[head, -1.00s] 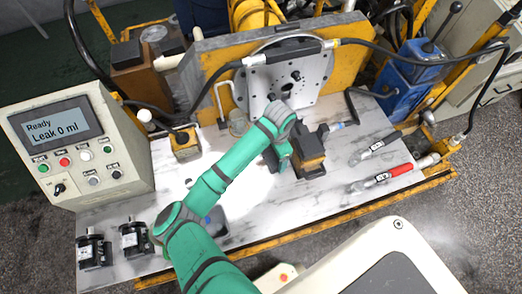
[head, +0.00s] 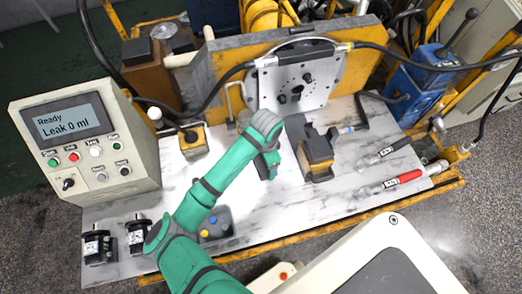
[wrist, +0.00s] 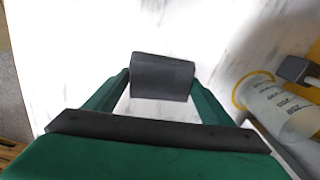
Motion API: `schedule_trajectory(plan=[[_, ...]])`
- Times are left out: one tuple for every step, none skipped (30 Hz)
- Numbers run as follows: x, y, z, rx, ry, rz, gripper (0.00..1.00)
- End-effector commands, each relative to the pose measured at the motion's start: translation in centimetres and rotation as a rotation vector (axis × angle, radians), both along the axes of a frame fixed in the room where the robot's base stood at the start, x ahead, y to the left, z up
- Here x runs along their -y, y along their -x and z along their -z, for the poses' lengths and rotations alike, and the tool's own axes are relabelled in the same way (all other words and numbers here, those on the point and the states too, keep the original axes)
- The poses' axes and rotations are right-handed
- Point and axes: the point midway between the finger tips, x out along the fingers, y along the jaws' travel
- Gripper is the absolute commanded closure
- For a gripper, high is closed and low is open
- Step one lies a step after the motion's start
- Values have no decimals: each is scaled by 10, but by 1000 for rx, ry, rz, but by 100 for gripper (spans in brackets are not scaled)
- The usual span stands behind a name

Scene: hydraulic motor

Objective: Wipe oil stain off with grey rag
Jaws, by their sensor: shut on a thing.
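My gripper (head: 270,164) is over the middle of the white marbled worktop (head: 345,205), left of a black and orange block. In the wrist view its two green fingers are shut on the grey rag (wrist: 162,77), which looks like a small dark folded piece. The rag is hard to make out in the head view. I cannot tell whether the rag touches the worktop. Only faint grey streaks show on the white surface, and I cannot tell whether any of them is the oil stain.
The black and orange block (head: 315,154) stands close right of my gripper. A clear measuring cup (wrist: 280,105) is at right in the wrist view. The control box (head: 85,140) reads "Leak 0 ml". Two black motors (head: 97,247) stand at front left.

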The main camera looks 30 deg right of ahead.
Motion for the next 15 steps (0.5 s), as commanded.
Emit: schedule_trajectory(plan=[[0,0,-2,0,0,1,45],[0,0,-4,0,0,1,45],[1,0,-16,2,0,5,45],[1,0,-23,4,2,6,45],[1,0,-25,2,-1,5,45],[0,0,-28,1,-1,3,45],[0,0,-31,1,-1,2,45],[-1,0,-33,1,0,1,45],[-1,-1,-37,1,0,0,45],[-1,-1,-40,1,-1,-1,45],[-1,-1,-42,1,-1,-1,45],[-1,-1,-46,1,0,-2,45],[-1,-1,-49,2,0,-2,45],[-1,-1,-51,2,0,-1,45],[-1,-1,-55,1,-1,-1,45]])
